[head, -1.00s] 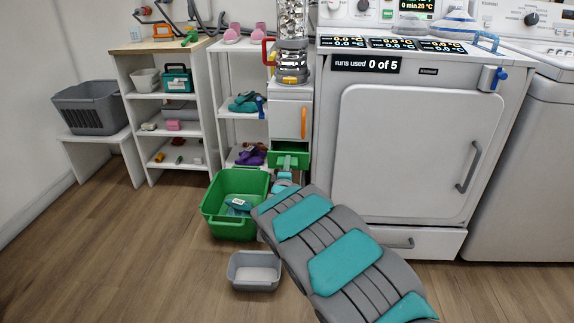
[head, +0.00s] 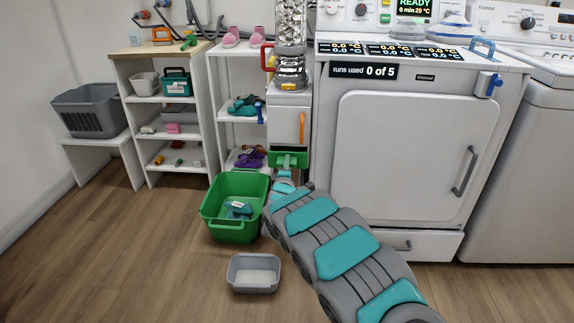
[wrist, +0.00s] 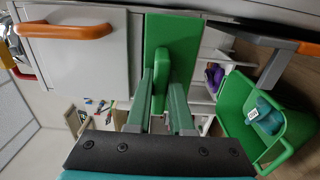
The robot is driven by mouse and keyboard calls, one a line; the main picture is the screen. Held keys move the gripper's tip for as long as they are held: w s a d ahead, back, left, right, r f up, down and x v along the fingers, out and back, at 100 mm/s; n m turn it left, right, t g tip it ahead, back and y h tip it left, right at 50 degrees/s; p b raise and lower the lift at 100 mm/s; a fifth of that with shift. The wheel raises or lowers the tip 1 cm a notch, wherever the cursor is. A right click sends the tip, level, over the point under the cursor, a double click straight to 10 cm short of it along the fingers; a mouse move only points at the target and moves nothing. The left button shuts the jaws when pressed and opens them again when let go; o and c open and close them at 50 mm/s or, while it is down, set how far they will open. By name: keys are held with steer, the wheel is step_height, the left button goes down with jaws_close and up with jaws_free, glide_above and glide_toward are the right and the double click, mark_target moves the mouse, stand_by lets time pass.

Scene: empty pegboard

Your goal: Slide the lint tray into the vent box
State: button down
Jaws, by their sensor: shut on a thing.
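The lint tray is green, and its front (head: 289,160) shows at the bottom of the white vent box (head: 288,117) in the head view. Most of the tray body is hidden inside the box. In the wrist view the tray's front panel (wrist: 158,40) stands upright beside the white box wall (wrist: 85,62). My gripper (wrist: 166,88) is shut on the tray's green handle, with a finger on each side. In the head view my wrist mostly hides the fingers. A thin dark strip shows above the tray front in the head view; I cannot tell whether the tray is fully seated.
A green bin (head: 232,212) with a teal item in it stands on the floor left of my arm. A small grey tub (head: 254,273) lies in front of it. The white dryer (head: 415,150) is close on the right. White shelves (head: 235,105) stand to the left of the box.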

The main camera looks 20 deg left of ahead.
steer(key=shift+p+x, duration=0.45)
steer(key=shift+x, duration=0.6)
stand_by(0.9)
steer(key=c, duration=0.7)
jaws_free()
steer(key=shift+b+v, duration=0.55)
steer(key=shift+v, duration=3.3)
steer(key=d+r+m+g+h, duration=0.25)
steer(key=d+m+g, duration=0.2)
steer(key=d, duration=0.85)
steer(key=s+d+r+m+g, duration=0.2)
steer(key=s+d+m+g, duration=0.3)
steer(key=s+d, duration=0.85)
steer(key=s+d+m+g, duration=0.3)
steer(key=s+d, duration=0.2)
steer(key=s, duration=0.9)
steer(key=s+d+m+g+h, duration=0.1)
steer(key=s+d+m+g, duration=0.2)
steer(key=s, duration=1.1)
steer(key=s+d+r+m+g+h, duration=0.1)
steer(key=s+d+m+g, duration=0.2)
steer(key=s, duration=1.1)
steer(key=shift+s+d+m+g, duration=0.1)
steer(key=shift+d+m+g, duration=0.1)
steer(key=shift+d+m, duration=0.65)
steer(key=shift+s+d+m+g, duration=0.15)
steer(key=shift+d+m, duration=0.15)
steer(key=shift+d, duration=0.9)
